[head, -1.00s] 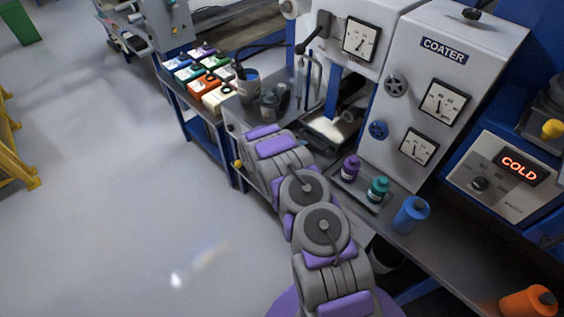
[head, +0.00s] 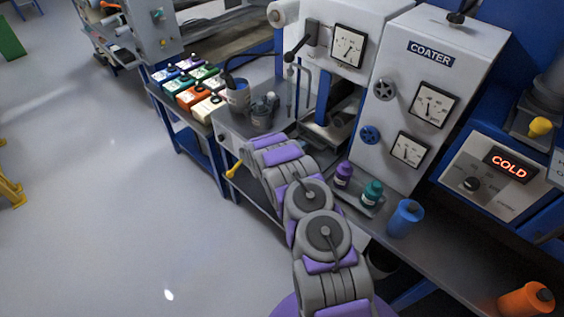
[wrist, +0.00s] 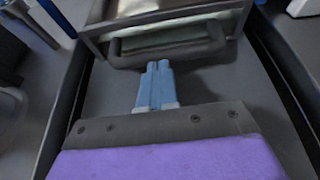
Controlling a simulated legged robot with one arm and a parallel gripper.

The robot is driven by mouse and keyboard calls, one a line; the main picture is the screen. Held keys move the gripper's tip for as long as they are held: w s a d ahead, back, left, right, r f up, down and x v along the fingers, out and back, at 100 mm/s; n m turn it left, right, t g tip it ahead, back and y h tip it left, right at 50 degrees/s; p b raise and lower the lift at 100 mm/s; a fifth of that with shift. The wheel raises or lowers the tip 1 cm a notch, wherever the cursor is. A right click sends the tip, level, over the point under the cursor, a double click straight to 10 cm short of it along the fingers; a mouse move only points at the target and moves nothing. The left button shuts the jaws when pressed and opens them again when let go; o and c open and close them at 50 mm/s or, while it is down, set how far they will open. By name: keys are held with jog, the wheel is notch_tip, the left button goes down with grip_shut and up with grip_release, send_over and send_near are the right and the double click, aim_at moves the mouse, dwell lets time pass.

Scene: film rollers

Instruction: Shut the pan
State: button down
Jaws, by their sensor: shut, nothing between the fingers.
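The pan (wrist: 95,14) is at the top of the wrist view, a grey tray with a pale inside and a dark bar handle (wrist: 215,42) across its near face. My gripper (wrist: 158,66) has its two blue fingers pressed together, with nothing between them. The fingertips are at the lower edge of the handle bar, in front of the pan; I cannot tell whether they touch it. In the head view my arm runs up toward the coater's lower bay, and my fingers are hidden.
The coater (head: 437,47) stands over the counter. Purple (head: 343,174) and teal (head: 372,193) bottles sit in a small tray right of my arm, with a blue bottle (head: 405,218) nearer. The floor at left is open.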

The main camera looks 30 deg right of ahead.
jog(key=a, duration=0.1)
jog(key=s+a, duration=0.1)
jog(key=a, duration=0.1)
jog(key=shift+s+a+f, duration=0.15)
jog(key=shift+a+f, duration=0.2)
jog(key=p+v, duration=0.1)
jog(key=v, duration=0.8)
jog(key=shift+s+r, duration=0.1)
jog(key=shift+s, duration=0.15)
jog(key=s+d+r+m+g+y, duration=0.15)
jog(key=s+r+m+g, duration=0.35)
jog(key=s+r, duration=0.65)
jog(key=s+d+r+m+g, duration=0.25)
jog(key=s+r+m, duration=0.55)
jog(key=r, duration=0.6)
jog(key=s+a+r+m+y, duration=0.2)
jog(key=s+a+m+y, duration=0.1)
jog(key=s+a, duration=0.4)
jog(key=s+a+r+m+y, duration=0.2)
jog(key=s+a, duration=0.6)
jog(key=s, duration=0.4)
jog(key=s+a+r+m+t+y, duration=0.1)
jog(key=s+a+m+y, duration=0.3)
jog(key=s, duration=0.6)
jog(key=a+r+y, duration=0.1)
jog(key=a+y, duration=0.1)
jog(key=a, duration=0.1)
jog(key=shift+a, duration=0.4)
